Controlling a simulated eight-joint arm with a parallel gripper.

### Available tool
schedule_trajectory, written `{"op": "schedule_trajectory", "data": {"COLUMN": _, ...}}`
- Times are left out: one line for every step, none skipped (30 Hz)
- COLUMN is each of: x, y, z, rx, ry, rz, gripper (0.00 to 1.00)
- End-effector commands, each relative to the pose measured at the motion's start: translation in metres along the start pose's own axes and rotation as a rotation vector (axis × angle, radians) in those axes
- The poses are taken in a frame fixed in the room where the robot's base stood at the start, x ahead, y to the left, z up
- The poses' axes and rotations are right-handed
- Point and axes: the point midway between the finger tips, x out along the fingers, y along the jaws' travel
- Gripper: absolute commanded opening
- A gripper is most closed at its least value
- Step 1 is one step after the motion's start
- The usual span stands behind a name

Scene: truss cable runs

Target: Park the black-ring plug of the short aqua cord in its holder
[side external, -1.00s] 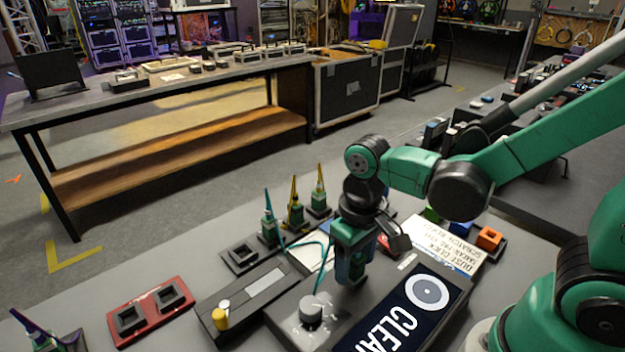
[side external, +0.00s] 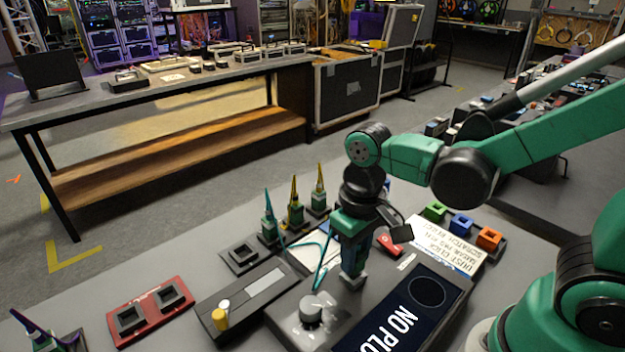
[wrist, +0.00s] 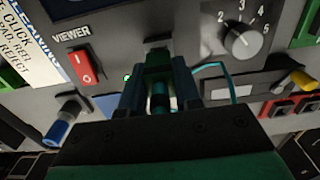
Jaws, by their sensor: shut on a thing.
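My gripper (side external: 352,262) is shut on a plug just above the grey instrument box, left of its screen. In the wrist view the dark teal plug (wrist: 158,92) sits between the two fingers; its ring colour is hard to make out. The aqua cord (side external: 322,265) loops from the gripper toward an upright plug with an aqua boot (side external: 269,222) at the back left. An empty black square holder (side external: 241,255) lies left of that plug. A red plate (side external: 150,312) with two empty dark square holders is further left.
The instrument screen (side external: 405,310) reads "NO PLU", partly cut off. A dial (side external: 311,310) stands at the left. Two yellow-booted plugs (side external: 296,210) (side external: 319,195) stand behind.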

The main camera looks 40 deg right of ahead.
Motion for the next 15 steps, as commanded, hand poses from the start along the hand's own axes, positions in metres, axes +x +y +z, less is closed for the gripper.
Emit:
{"op": "schedule_trajectory", "data": {"x": -0.003, "y": 0.000, "z": 0.000, "rx": 0.000, "ry": 0.000, "rz": 0.000, "gripper": 0.00}}
{"op": "schedule_trajectory", "data": {"x": -0.005, "y": 0.000, "z": 0.000, "rx": 0.000, "ry": 0.000, "rz": 0.000, "gripper": 0.00}}
{"op": "schedule_trajectory", "data": {"x": -0.007, "y": 0.000, "z": 0.001, "rx": 0.000, "ry": 0.000, "rz": 0.000, "gripper": 0.00}}
{"op": "schedule_trajectory", "data": {"x": -0.009, "y": 0.000, "z": 0.001, "rx": 0.000, "ry": 0.000, "rz": 0.000, "gripper": 0.00}}
{"op": "schedule_trajectory", "data": {"x": -0.010, "y": 0.000, "z": 0.001, "rx": 0.000, "ry": 0.000, "rz": 0.000, "gripper": 0.00}}
{"op": "schedule_trajectory", "data": {"x": -0.012, "y": 0.000, "z": 0.000, "rx": 0.000, "ry": 0.000, "rz": 0.000, "gripper": 0.00}}
{"op": "schedule_trajectory", "data": {"x": -0.014, "y": 0.000, "z": 0.000, "rx": 0.000, "ry": 0.000, "rz": 0.000, "gripper": 0.00}}
{"op": "schedule_trajectory", "data": {"x": -0.016, "y": 0.000, "z": 0.000, "rx": 0.000, "ry": 0.000, "rz": 0.000, "gripper": 0.00}}
{"op": "schedule_trajectory", "data": {"x": -0.018, "y": 0.000, "z": 0.000, "rx": 0.000, "ry": 0.000, "rz": 0.000, "gripper": 0.00}}
{"op": "schedule_trajectory", "data": {"x": -0.019, "y": 0.000, "z": 0.000, "rx": 0.000, "ry": 0.000, "rz": 0.000, "gripper": 0.00}}
{"op": "schedule_trajectory", "data": {"x": -0.021, "y": 0.000, "z": 0.000, "rx": 0.000, "ry": 0.000, "rz": 0.000, "gripper": 0.00}}
{"op": "schedule_trajectory", "data": {"x": -0.023, "y": 0.000, "z": 0.000, "rx": 0.000, "ry": 0.000, "rz": 0.000, "gripper": 0.00}}
{"op": "schedule_trajectory", "data": {"x": -0.025, "y": 0.000, "z": 0.000, "rx": 0.000, "ry": 0.000, "rz": 0.000, "gripper": 0.00}}
{"op": "schedule_trajectory", "data": {"x": -0.026, "y": 0.000, "z": 0.000, "rx": 0.000, "ry": 0.000, "rz": 0.000, "gripper": 0.00}}
{"op": "schedule_trajectory", "data": {"x": -0.028, "y": 0.000, "z": 0.000, "rx": 0.000, "ry": 0.000, "rz": 0.000, "gripper": 0.00}}
